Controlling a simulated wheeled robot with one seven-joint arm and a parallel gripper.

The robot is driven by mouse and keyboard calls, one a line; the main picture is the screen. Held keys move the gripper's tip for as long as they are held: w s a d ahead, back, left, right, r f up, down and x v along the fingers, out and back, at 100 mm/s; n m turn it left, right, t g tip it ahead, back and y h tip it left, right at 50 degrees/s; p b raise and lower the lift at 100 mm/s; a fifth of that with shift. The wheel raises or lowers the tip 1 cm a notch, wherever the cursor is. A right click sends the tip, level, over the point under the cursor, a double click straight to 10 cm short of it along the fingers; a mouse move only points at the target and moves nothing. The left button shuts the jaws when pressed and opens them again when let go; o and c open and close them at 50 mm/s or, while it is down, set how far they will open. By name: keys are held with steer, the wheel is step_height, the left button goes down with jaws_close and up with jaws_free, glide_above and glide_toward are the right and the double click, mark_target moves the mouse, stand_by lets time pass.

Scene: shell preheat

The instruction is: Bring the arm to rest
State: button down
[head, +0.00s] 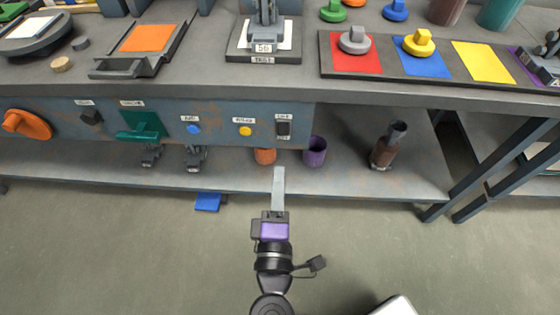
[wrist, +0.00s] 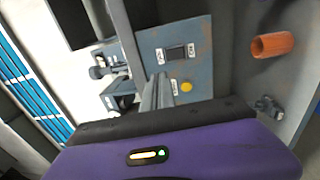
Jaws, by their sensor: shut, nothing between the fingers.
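My gripper (head: 278,186) shows in the head view at the lower middle, in front of the lower shelf. Its fingers are shut with nothing visible between them. In the wrist view, the shut fingers (wrist: 158,92) point toward the blue-grey control panel (wrist: 192,52). The purple gripper body fills the bottom of that view. My arm runs down from the gripper to the bottom edge of the head view.
The bench top (head: 205,60) holds a tray with coloured squares (head: 485,62) and a press (head: 263,40). The panel (head: 70,117) has knobs and buttons. An orange cup (head: 265,156), purple cup (head: 315,152) and brown bottle (head: 383,154) stand on the shelf. A blue block (head: 208,202) lies below. Floor around my arm is mostly clear.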

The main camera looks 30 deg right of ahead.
steer(key=shift+s+a+r, duration=0.1)
steer(key=shift+s+a, duration=0.25)
steer(key=shift+s, duration=0.25)
steer(key=w+a+f+n+y, duration=0.2)
steer(key=a+f+y, duration=0.1)
steer(key=a+y, duration=0.3)
steer(key=s+a+f+m+g+y, duration=0.2)
steer(key=s+f+y, duration=0.2)
steer(key=s+y, duration=0.2)
steer(key=s+d+r+m+h, duration=0.1)
steer(key=s+d+r+m, duration=0.3)
steer(key=s+d+m, duration=0.45)
steer(key=s+d+r+m+h, duration=0.1)
steer(key=s+d+r+m, duration=0.3)
steer(key=s, duration=0.7)
step_height(320, 180, up, 19)
steer(key=d+p, duration=0.1)
steer(key=p, duration=1.9)
steer(key=shift+d+r, duration=0.2)
steer(key=shift+d, duration=0.15)
